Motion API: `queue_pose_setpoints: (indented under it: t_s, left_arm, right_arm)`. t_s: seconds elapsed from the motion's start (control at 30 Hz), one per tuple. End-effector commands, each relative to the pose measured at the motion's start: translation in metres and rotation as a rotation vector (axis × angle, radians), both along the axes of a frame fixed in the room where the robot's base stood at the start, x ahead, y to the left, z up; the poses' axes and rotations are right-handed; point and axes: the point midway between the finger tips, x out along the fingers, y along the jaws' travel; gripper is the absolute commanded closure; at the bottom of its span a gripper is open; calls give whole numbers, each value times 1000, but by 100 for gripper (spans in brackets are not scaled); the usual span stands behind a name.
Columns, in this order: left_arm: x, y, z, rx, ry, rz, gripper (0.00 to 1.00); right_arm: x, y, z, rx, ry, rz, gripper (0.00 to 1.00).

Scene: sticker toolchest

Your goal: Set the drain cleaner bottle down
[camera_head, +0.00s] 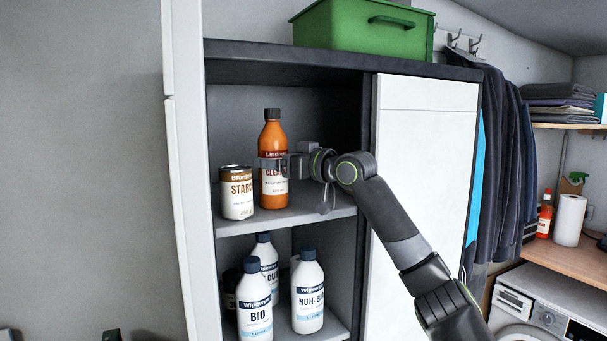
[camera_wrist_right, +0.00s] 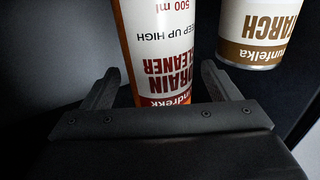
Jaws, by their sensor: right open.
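The drain cleaner bottle (camera_head: 272,190), orange with a dark cap and a white and red label, stands upright on the upper shelf (camera_head: 315,212) of the open cabinet. My right gripper (camera_head: 270,163) reaches in from the right at the bottle's upper label. In the right wrist view the bottle (camera_wrist_right: 168,55) appears upside down, between the two spread fingers of the gripper (camera_wrist_right: 160,88). A gap shows beside the finger on the right, so the gripper is open around the bottle. My left gripper is not clearly in view.
A starch tin (camera_head: 237,193) stands just left of the bottle. Several white detergent bottles (camera_head: 308,292) stand on the shelf below. The cabinet's closed white door (camera_head: 425,180) is to the right, and a green box (camera_head: 360,27) sits on top. Shelf room shows right of the bottle.

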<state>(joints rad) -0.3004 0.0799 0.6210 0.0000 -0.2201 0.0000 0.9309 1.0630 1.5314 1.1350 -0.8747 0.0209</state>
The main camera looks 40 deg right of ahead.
Motion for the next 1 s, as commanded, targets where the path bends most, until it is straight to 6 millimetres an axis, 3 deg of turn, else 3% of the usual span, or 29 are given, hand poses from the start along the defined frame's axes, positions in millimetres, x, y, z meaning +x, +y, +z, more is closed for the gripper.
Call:
queue_pose_setpoints:
  t_s: [0.03,0.2,0.5,1.0]
  left_arm:
    - [0,0,-14,0,0,0,17]
    - [0,0,-34,0,0,0,17]
    - [0,0,-56,0,0,0,17]
    - [0,0,-59,0,0,0,17]
  right_arm:
    - [-10,-3,-7,-5,0,-3,18]
    - [-38,-9,-7,-6,0,-2,18]
    - [-72,-18,-3,-3,-1,-2,18]
    - [-80,-19,0,1,1,1,18]
